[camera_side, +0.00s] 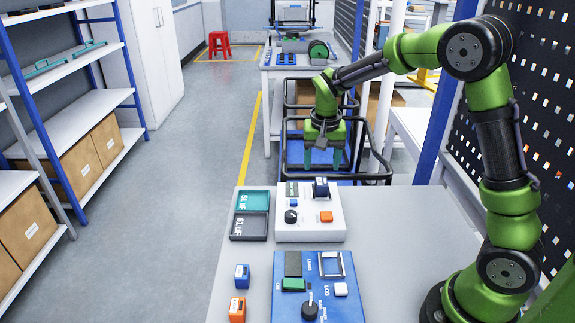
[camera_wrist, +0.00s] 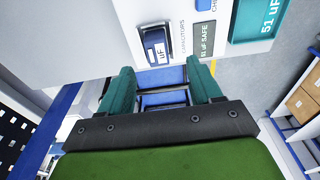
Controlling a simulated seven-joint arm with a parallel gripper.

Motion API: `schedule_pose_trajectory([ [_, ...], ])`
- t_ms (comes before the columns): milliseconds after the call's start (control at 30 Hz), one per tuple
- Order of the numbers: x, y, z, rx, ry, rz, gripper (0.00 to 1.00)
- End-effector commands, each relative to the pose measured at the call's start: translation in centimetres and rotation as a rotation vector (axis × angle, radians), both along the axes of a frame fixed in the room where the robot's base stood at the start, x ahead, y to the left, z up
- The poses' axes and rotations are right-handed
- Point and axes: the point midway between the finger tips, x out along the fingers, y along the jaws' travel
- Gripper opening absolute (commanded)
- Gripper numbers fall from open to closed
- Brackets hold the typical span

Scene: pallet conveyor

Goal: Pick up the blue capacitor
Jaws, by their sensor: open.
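A blue capacitor (camera_side: 321,188) stands at the back right of the white test box (camera_side: 310,232). In the wrist view this blue capacitor (camera_wrist: 156,46), with a pale "uF" label, is just ahead of my fingers, beside printed lettering. A second blue block (camera_side: 242,276) with a white label stands on the table at front left. My gripper (camera_side: 322,158) points down beyond the box's far edge, near the capacitor on it. Its teal fingers are apart, with nothing between them; they also show in the wrist view (camera_wrist: 162,80).
An orange block (camera_side: 237,309) stands on the table at front left. A teal tray (camera_side: 252,200) and a dark tray (camera_side: 249,226) sit left of the test box. A blue panel (camera_side: 322,300) with knob and buttons is in front. The table's right half is clear.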

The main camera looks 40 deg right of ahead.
Motion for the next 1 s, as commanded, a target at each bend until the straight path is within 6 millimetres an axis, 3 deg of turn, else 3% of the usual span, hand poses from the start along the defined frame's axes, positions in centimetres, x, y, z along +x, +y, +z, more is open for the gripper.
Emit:
schedule_pose_trajectory([
  [267, 0.1, -0.3, -2.3, 0.001, 0.002, 0.0, 0.64],
  [533, 0.3, -1.1, -6.0, 0.001, 0.002, 0.0, 0.64],
  [833, 0.4, -1.1, -6.5, 0.001, -0.001, 0.0, 0.64],
  [1000, 0.4, -1.1, -6.4, 0.001, -0.001, 0.0, 0.39],
])
